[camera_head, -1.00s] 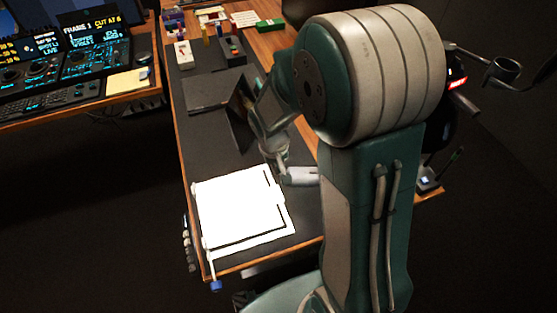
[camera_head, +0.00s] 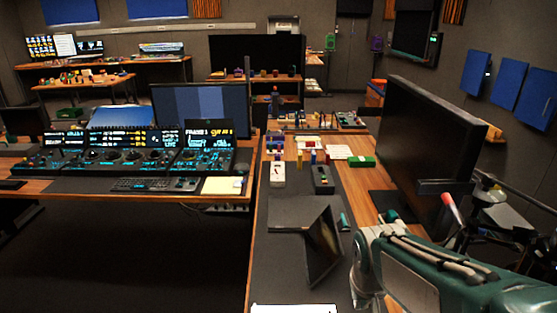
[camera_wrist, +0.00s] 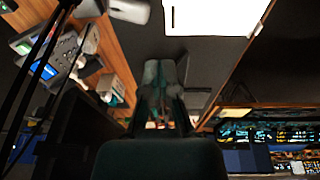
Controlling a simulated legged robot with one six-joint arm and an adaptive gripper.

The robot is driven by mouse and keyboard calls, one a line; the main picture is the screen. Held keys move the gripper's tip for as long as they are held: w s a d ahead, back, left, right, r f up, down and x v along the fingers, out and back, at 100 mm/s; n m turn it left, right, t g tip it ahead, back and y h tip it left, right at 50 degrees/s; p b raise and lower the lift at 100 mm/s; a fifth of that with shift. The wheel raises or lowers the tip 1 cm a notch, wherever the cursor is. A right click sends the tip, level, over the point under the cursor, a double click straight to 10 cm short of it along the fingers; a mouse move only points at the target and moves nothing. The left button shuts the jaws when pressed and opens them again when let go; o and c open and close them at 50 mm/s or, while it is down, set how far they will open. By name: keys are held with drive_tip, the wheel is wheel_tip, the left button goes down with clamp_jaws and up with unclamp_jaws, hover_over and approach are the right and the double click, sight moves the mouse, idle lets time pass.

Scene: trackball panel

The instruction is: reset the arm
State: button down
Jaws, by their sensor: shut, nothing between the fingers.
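My gripper (camera_wrist: 163,72) shows in the wrist view with its dark teal fingers together and nothing held between them. In the head view my green and grey arm fills the lower right, over the right side of the wooden desk (camera_head: 250,270). I cannot clearly pick out the fingers there. The trackball panel (camera_head: 125,160), a lit dark console with several round controls, stands on the left desk, well apart from my arm. Lit panels (camera_wrist: 270,125) also show at the right of the wrist view.
A large black monitor (camera_head: 425,140) stands just beyond my arm. A tilted dark stand (camera_head: 318,245) is left of the arm. A bright white panel (camera_head: 295,309) shows at the bottom edge. Small blocks and a green box (camera_head: 362,161) lie farther back. Dark floor separates the desks.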

drive_tip(key=s+r+t, duration=0.3)
drive_tip(key=s+r, duration=0.4)
drive_tip(key=s, duration=0.3)
drive_tip(key=shift+a+r+y, duration=0.4)
drive_tip(key=shift+a, duration=0.05)
